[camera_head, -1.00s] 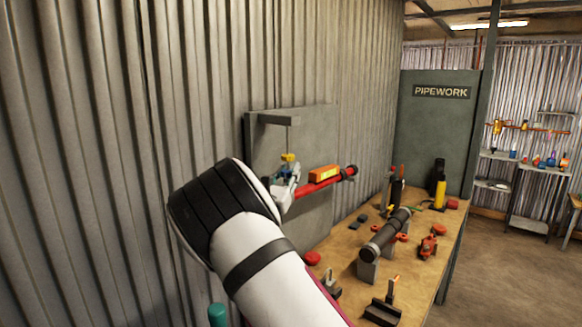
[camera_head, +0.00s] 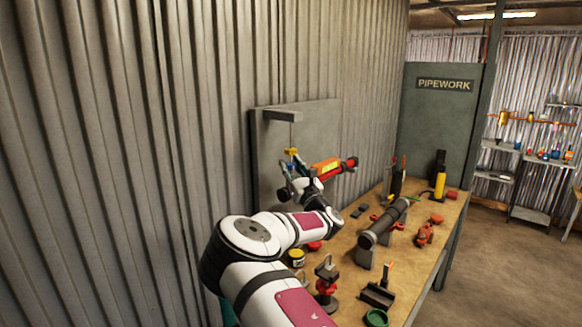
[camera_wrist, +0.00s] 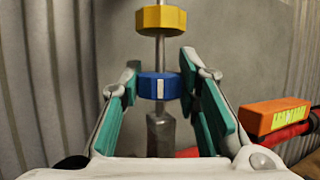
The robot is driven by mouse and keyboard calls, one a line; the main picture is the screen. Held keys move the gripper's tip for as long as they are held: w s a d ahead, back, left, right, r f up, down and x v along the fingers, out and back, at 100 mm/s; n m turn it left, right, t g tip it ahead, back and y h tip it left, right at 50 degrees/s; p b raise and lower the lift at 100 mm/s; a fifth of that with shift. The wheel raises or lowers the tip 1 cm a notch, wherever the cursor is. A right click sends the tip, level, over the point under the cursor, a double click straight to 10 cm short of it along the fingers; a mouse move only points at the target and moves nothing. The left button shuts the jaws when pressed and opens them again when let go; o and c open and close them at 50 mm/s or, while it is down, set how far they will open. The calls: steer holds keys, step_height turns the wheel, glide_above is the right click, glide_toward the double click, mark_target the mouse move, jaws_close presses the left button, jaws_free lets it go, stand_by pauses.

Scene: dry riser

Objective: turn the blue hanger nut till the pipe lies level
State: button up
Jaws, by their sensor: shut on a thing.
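The blue hanger nut (camera_wrist: 158,87) sits on a vertical rod, with a white mark on its front. My gripper (camera_wrist: 160,88) is shut on it, one teal pad on each side. A yellow nut (camera_wrist: 161,19) is higher on the same rod; it also shows in the head view (camera_head: 291,152). The red pipe (camera_head: 343,169) runs along the wall panel, its near part hidden by my wrist. An orange spirit level (camera_head: 326,165) rests on the pipe and shows at right in the wrist view (camera_wrist: 275,117). I cannot read its bubble.
A grey bracket (camera_head: 283,115) juts from the wall panel above the rod. The workbench (camera_head: 350,255) below my arm carries a dark pipe on stands (camera_head: 384,222), a red valve (camera_head: 424,233) and several small parts. Corrugated wall is close on the left.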

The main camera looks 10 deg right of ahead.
steer(key=shift+n+g+y, duration=0.65)
steer(key=shift+n+y, duration=0.3)
steer(key=shift+y, duration=0.8)
steer(key=shift+n+g+y, duration=0.65)
steer(key=shift+n+y, duration=0.3)
steer(key=shift+y, duration=0.8)
steer(key=shift+r, duration=0.1)
steer(key=o, duration=1.2)
steer(key=v, duration=1.2)
steer(key=shift+w+d, duration=0.1)
steer(key=shift+r, duration=0.1)
